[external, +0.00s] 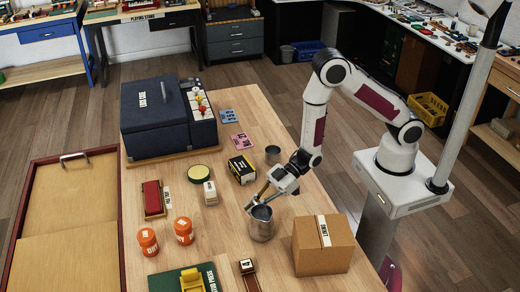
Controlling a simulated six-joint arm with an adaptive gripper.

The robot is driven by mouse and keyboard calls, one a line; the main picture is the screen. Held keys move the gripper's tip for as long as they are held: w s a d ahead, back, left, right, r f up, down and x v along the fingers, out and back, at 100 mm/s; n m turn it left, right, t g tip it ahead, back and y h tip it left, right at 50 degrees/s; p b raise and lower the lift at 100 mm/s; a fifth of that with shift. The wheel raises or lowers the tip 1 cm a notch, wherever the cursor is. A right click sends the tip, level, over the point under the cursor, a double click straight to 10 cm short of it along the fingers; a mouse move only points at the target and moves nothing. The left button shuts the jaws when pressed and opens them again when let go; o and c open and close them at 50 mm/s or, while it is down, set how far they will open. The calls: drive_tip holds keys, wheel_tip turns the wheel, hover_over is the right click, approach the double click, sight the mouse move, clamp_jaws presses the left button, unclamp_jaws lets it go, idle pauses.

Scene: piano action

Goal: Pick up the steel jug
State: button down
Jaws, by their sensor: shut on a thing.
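The steel jug (261,226) stands upright on the wooden table, near the table's right side. It is a grey metal vessel with an open top. My gripper (258,203) reaches down from the upper right and is shut on the jug at its rim. The fingers cover part of the jug's upper edge, so the exact contact is hard to see. The jug appears to rest on the table or very close to it.
A cardboard box (322,250) stands close to the jug's right. A smaller metal cup (273,154) and a black-yellow box (242,168) lie behind. Orange jars (183,231) stand to the left. A dark blue case (160,115) fills the far left. Bare table (222,240) lies left of the jug.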

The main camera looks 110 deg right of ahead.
drive_tip(key=shift+r, duration=4.75)
